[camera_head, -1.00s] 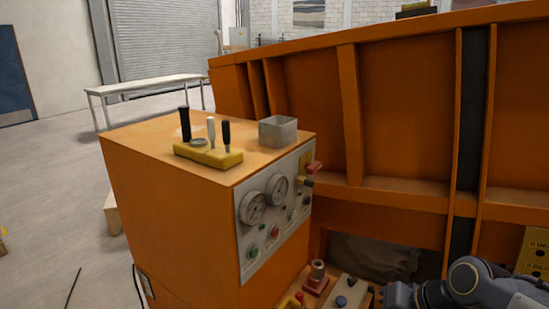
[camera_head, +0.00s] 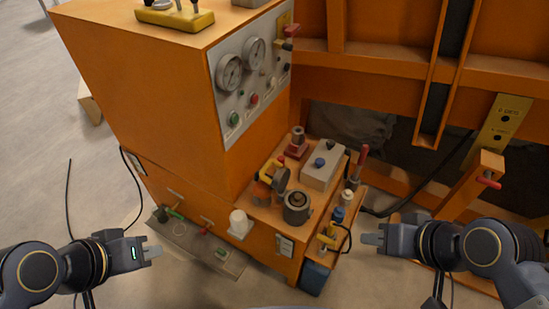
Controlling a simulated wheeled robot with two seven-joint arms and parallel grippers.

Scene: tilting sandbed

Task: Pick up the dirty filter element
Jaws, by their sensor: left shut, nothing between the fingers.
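I cannot tell for sure which part is the dirty filter element. A white cylinder (camera_head: 239,223) sits at the deck's front edge. My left gripper (camera_head: 154,253) is shut and empty, left of the deck and apart from everything. My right gripper (camera_head: 371,239) is right of the deck, touching nothing; its finger gap is too small to judge.
The orange cabinet (camera_head: 150,110) with gauges rises behind the deck. A grey box (camera_head: 322,164), a red-handled lever (camera_head: 360,163) and small fittings crowd the deck. A low tray (camera_head: 195,248) with small items lies at front left. Cables run along the floor at both sides.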

